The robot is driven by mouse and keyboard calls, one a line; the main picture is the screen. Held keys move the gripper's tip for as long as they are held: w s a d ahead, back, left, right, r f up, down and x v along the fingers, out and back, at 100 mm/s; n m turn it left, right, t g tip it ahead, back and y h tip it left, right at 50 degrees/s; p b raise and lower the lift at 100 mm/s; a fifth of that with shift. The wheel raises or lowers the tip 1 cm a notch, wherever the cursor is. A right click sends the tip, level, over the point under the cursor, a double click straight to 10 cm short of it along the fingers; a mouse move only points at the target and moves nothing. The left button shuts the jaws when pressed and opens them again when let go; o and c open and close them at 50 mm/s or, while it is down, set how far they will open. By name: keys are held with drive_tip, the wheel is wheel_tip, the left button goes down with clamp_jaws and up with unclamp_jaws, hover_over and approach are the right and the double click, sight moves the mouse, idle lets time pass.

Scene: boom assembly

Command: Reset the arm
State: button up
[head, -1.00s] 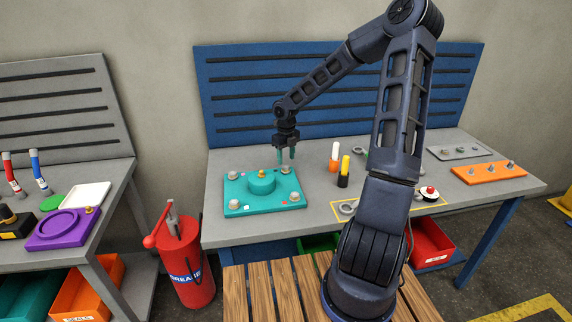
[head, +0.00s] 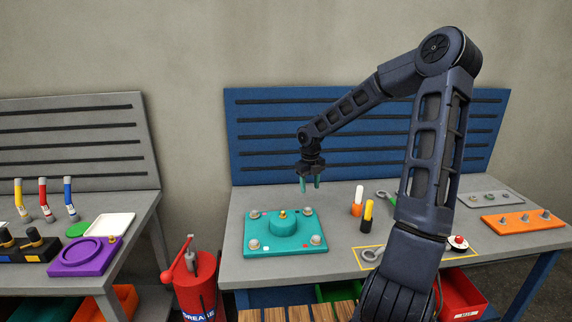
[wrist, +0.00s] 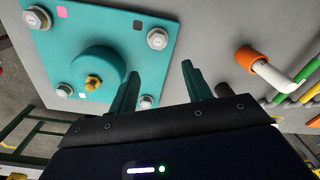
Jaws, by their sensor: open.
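My gripper (head: 310,184) is open and empty, pointing down above the grey workbench (head: 345,205). It hangs over the back right part of a teal plate (head: 262,250) and is apart from it. The plate carries a round teal boss (head: 284,229) with a brass fitting on top and silver bolts at its corners. In the wrist view the open fingers (wrist: 160,88) show with nothing between them, and the teal plate (wrist: 60,40) lies at upper left. My arm hides part of the bench's right side.
Orange-white (head: 357,202) and black-yellow (head: 367,215) cylinders stand right of the plate. A ring (head: 370,254) lies in a yellow outline. An orange plate (head: 522,221) sits at far right. A red grease drum (head: 196,288) stands between the benches. A purple tray (head: 85,256) is on the left bench.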

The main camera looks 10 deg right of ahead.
drive_tip(key=s+d+r+n+t, duration=0.1)
drive_tip(key=s+d+r+n, duration=0.1)
drive_tip(key=s+r+n, duration=0.4)
drive_tip(key=s+d+r+n+t, duration=0.2)
drive_tip(key=s+r+n, duration=0.5)
drive_tip(key=s+n, duration=0.7)
drive_tip(key=s+d+r+n+t, duration=0.1)
drive_tip(key=s+d+r+n, duration=0.3)
drive_tip(key=s+n, duration=0.7)
wheel_tip(320, 180, up, 2)
drive_tip(key=shift+s+d+r+t, duration=0.2)
drive_tip(key=shift+s+d+t, duration=0.1)
drive_tip(key=shift+s, duration=0.25)
drive_tip(key=shift+a, duration=0.1)
idle(1.2)
